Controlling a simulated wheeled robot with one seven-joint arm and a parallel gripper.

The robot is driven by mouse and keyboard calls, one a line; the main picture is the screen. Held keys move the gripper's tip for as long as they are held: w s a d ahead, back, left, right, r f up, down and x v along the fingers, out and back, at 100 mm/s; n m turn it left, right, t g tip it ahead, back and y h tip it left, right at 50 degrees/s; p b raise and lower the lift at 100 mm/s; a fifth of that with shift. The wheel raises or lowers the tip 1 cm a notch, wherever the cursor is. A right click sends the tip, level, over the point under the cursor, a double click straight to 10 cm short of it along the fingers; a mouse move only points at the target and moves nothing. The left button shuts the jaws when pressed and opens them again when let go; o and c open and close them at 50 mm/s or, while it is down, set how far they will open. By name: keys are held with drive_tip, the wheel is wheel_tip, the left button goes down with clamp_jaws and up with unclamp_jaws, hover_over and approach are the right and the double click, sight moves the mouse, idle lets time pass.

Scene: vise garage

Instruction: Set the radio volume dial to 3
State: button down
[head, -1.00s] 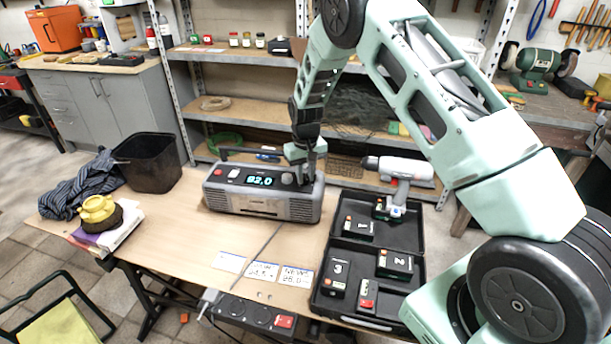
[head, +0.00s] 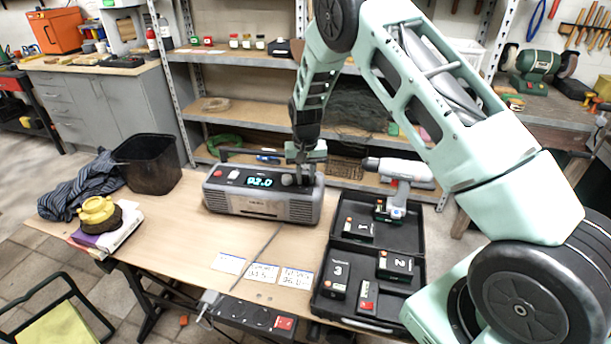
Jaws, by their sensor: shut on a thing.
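The grey radio (head: 262,206) stands on the wooden table, its lit display (head: 260,182) showing digits that look like 92.0, though the first is unclear. A round grey knob (head: 287,180) sits just right of the display. My gripper (head: 304,181) points down at the right end of the radio's top, beside that knob. It is shut on what appears to be the volume dial, which the fingers mostly hide. The dial's markings and setting cannot be read here.
An open black case (head: 345,262) with numbered battery packs and a drill (head: 397,180) lies right of the radio. Paper cards (head: 262,274) and a thin rod lie in front. A black bin (head: 150,165) stands left. Shelves are behind.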

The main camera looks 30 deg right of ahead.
sight(306, 179)
drive_tip(key=shift+r, duration=0.1)
drive_tip(key=c, duration=1.2)
unclamp_jaws()
drive_tip(key=shift+c, duration=0.2)
wheel_tip(306, 179, up, 17)
drive_tip(key=b, duration=0.2)
drive_tip(key=shift+r, duration=0.15)
drive_tip(key=s+a+r+n+y, duration=0.1)
drive_tip(key=s+a+n, duration=0.2)
drive_tip(key=s+a, duration=0.6)
drive_tip(key=s+a+r+n, duration=0.2)
drive_tip(key=s+a+n, duration=0.1)
drive_tip(key=s+a, duration=0.6)
drive_tip(key=s+a+f+n, duration=0.1)
drive_tip(key=s+a+n, duration=0.1)
drive_tip(key=s, duration=0.8)
drive_tip(key=s+a+f+n, duration=0.1)
drive_tip(key=s+n, duration=0.3)
drive_tip(key=s, duration=0.7)
drive_tip(key=shift+a+f, duration=0.25)
drive_tip(key=shift+a, duration=0.2)
